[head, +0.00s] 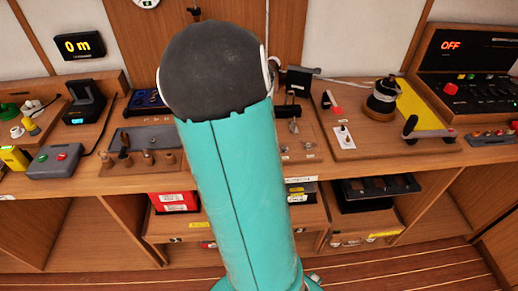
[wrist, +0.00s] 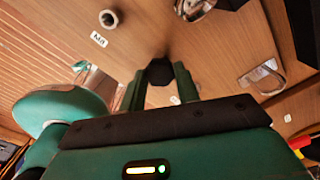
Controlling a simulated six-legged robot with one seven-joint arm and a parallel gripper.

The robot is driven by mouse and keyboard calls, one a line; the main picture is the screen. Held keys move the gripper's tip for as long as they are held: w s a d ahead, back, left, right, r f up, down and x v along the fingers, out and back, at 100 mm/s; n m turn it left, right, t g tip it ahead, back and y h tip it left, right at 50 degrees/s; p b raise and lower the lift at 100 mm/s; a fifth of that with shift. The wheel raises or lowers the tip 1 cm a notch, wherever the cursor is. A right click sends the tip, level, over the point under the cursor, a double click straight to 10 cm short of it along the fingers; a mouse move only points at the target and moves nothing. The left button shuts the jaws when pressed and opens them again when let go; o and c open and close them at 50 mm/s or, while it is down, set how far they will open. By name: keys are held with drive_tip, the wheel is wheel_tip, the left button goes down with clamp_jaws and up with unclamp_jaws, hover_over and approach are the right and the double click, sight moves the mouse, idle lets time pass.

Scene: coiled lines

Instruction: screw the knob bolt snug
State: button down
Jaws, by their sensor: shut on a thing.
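In the wrist view the two green fingers of my gripper (wrist: 160,82) stand on either side of a small black knob (wrist: 160,70). The gripper is shut on this knob, which sits against a wooden surface. The bolt's shank is hidden, so I cannot tell how far in it is. In the head view my teal arm covers the middle of the bench and hides the gripper and the knob.
In the wrist view a metal bush (wrist: 108,18) and a small white label (wrist: 98,39) lie near the knob. A shiny metal fitting (wrist: 262,77) is to the right. In the head view the bench holds a rope spool (head: 382,98) and a grey button box (head: 54,160).

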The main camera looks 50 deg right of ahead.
drive_tip(key=shift+m, duration=0.7)
drive_tip(key=c, duration=0.6)
unclamp_jaws()
drive_tip(key=shift+c, duration=0.2)
drive_tip(key=shift+r, duration=2.5)
drive_tip(key=shift+r, duration=0.1)
wheel_tip(320, 180, up, 14)
drive_tip(key=shift+f, duration=0.2)
